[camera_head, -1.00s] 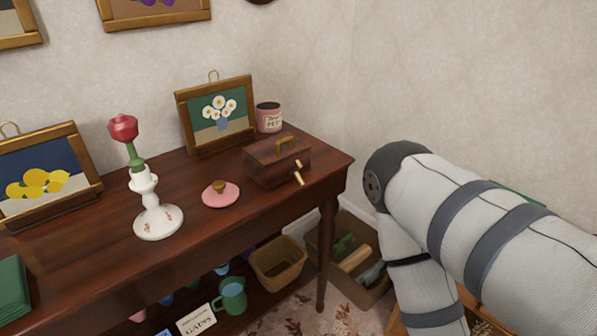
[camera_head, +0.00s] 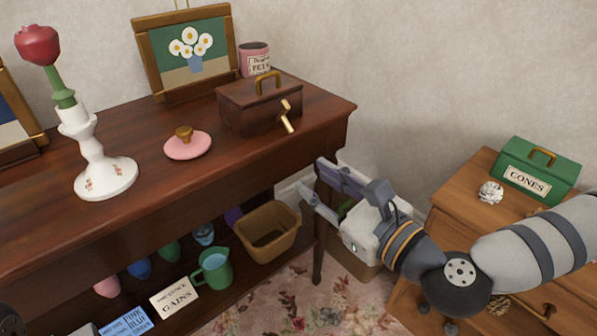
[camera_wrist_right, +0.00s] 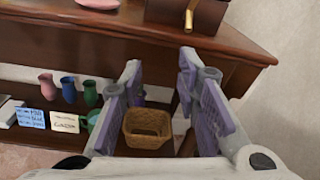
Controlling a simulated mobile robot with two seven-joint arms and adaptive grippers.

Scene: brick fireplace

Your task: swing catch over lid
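A dark brown wooden box (camera_head: 250,108) with a brass handle on its lid (camera_head: 270,84) sits near the right end of the table. A brass catch (camera_head: 287,116) is on its front and stands tilted, its upper end near the lid's edge. The box's lower front and the catch (camera_wrist_right: 189,18) show at the top of the right wrist view. My right gripper (camera_head: 311,176) is open and empty, below and right of the box, by the table's front right corner. Its spread fingers (camera_wrist_right: 160,60) point toward the table.
The table edge (camera_head: 225,168) lies between my right gripper and the box. A pink lid (camera_head: 187,147), white candlestick (camera_head: 104,175), framed flower picture (camera_head: 188,48) and pink mug (camera_head: 254,60) stand around the box. A green box (camera_head: 538,170) sits on the right cabinet.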

